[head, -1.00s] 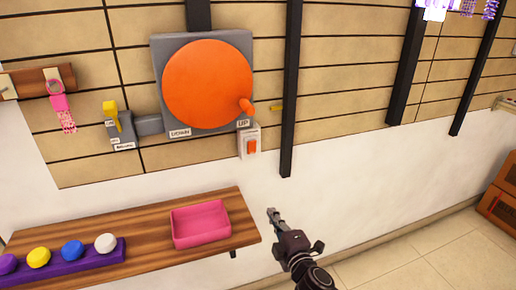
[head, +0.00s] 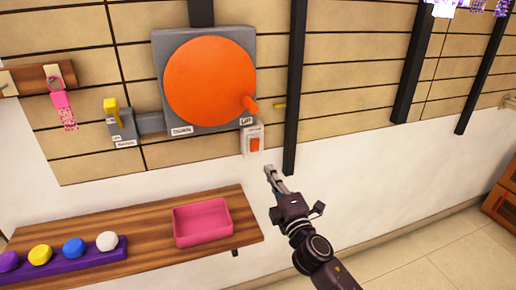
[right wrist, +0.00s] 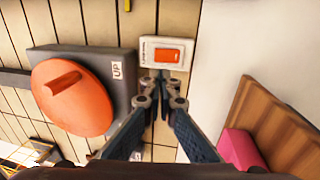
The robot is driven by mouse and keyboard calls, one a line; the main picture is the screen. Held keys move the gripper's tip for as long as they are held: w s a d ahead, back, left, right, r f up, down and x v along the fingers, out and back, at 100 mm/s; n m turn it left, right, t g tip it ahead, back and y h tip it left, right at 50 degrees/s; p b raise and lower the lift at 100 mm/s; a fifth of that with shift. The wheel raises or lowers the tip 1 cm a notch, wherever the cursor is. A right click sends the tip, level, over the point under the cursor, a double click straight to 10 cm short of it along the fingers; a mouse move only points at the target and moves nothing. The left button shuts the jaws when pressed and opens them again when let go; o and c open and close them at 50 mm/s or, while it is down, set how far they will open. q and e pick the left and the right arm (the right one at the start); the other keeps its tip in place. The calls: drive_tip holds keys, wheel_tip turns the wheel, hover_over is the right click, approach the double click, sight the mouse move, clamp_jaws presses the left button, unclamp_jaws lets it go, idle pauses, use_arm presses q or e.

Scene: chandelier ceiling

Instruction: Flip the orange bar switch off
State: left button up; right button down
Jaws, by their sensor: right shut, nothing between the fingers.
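The orange bar switch (head: 255,145) sits on a small white plate on the wall, just below the right corner of the grey panel with the big orange disc. It also shows in the right wrist view (right wrist: 167,56), straight beyond my fingertips. My right gripper (head: 270,172) is shut and empty, a little below and to the right of the switch in the head view. In the right wrist view the fingertips (right wrist: 160,80) point at the lower edge of the plate; I cannot tell whether they touch it. My left gripper is out of view.
The orange disc (head: 208,82) with a protruding handle is on the grey panel beside the switch. A yellow lever (head: 112,106) is farther left. A wooden shelf (head: 150,218) below holds a pink tray (head: 202,232) and several coloured knobs. A black vertical post (head: 295,90) stands right of the switch.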

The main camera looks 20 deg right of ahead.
sight(255, 143)
drive_tip(key=w, duration=0.3)
drive_tip(key=w+r, duration=0.1)
drive_tip(key=w, duration=0.7)
drive_tip(key=shift+w+a+r, duration=0.1)
drive_tip(key=shift+a+r, duration=0.1)
drive_tip(key=shift+r, duration=0.15)
drive_tip(key=p, duration=0.2)
drive_tip(key=r+p, duration=0.1)
drive_tip(key=shift+w+g+p, duration=0.2)
drive_tip(key=shift+g+p, duration=0.1)
drive_tip(key=shift+p, duration=0.1)
drive_tip(key=shift+f, duration=0.35)
